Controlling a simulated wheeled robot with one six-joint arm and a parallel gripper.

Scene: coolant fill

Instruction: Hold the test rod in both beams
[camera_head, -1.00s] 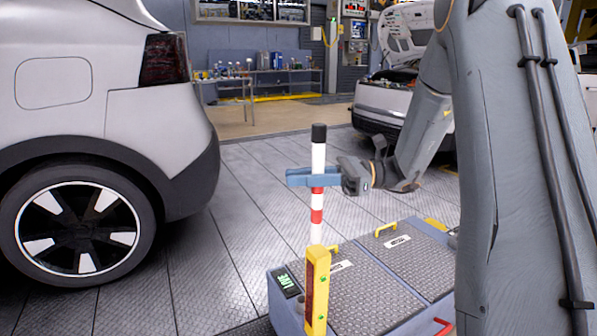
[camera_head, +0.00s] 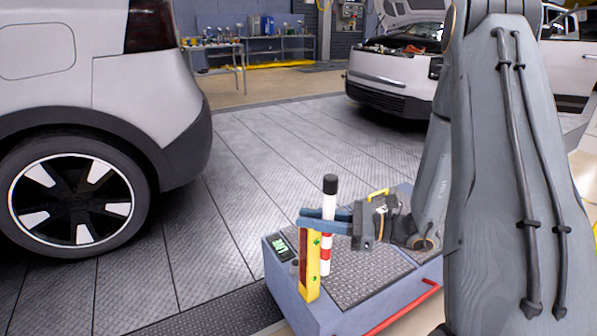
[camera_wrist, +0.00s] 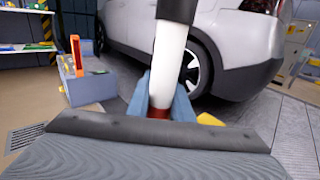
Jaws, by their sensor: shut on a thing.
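The test rod (camera_head: 329,200) is upright, with a black cap and white and red bands. My gripper (camera_head: 325,220) is shut on it just below the top. The rod's lower end is just above or on the tread plate; I cannot tell which. The beams themselves are not visible. A small display (camera_head: 281,243) shows green characters, too small to read.
The grey-blue box (camera_head: 290,300) has tread-plate tops, a yellow handle (camera_head: 378,194) and a red rail (camera_head: 400,308). A white car (camera_head: 150,100) stands at the left, another (camera_head: 385,85) behind. In the wrist view a box with an orange-red post (camera_wrist: 76,55) stands left. Floor between is clear.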

